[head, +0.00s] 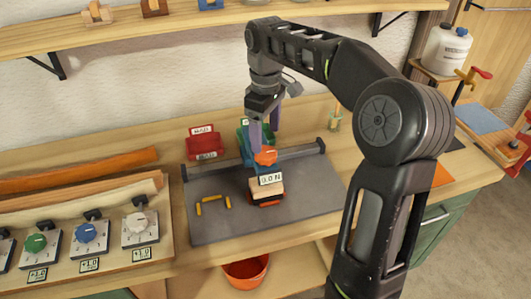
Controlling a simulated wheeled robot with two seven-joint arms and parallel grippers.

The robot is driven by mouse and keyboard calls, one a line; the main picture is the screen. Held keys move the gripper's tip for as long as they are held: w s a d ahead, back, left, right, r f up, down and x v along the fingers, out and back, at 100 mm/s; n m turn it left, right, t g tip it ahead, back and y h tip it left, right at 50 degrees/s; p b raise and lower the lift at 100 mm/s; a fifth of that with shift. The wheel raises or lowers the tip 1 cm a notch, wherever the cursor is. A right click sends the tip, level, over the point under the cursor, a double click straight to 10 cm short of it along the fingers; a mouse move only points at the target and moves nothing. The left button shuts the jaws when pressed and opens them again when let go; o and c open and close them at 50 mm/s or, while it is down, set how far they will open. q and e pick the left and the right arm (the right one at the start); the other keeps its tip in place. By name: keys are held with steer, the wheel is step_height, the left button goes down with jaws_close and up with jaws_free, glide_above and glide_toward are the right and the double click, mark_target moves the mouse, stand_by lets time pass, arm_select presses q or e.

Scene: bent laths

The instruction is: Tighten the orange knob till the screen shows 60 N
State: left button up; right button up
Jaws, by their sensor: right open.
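The orange knob (265,156) sits on top of a small clamp-like device on the grey mat. Its screen (270,179) appears to read 0.0 N. A pale wooden block (266,189) is just below the screen. My right gripper (264,140) points down with its purple fingers open, just above and behind the knob. I cannot tell whether the fingers touch the knob. The gripper partly hides the blue part of the device. My left gripper is not in view.
The grey mat (215,225) holds several small yellow pieces. Red (205,145) and green bins stand behind it. Green, blue and white dials (86,233) are at left beside wooden laths (80,195). An orange bowl (246,271) sits below the bench. A shelf (180,28) runs above.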

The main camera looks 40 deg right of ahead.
mark_target(266, 152)
step_height(266, 152, down, 4)
steer(key=b, duration=0.2)
steer(key=shift+f+b, duration=0.1)
steer(key=shift+b, duration=0.25)
steer(key=shift+f, duration=0.35)
steer(key=shift+f+p, duration=0.3)
steer(key=shift+f, duration=0.25)
steer(key=c, duration=1.4)
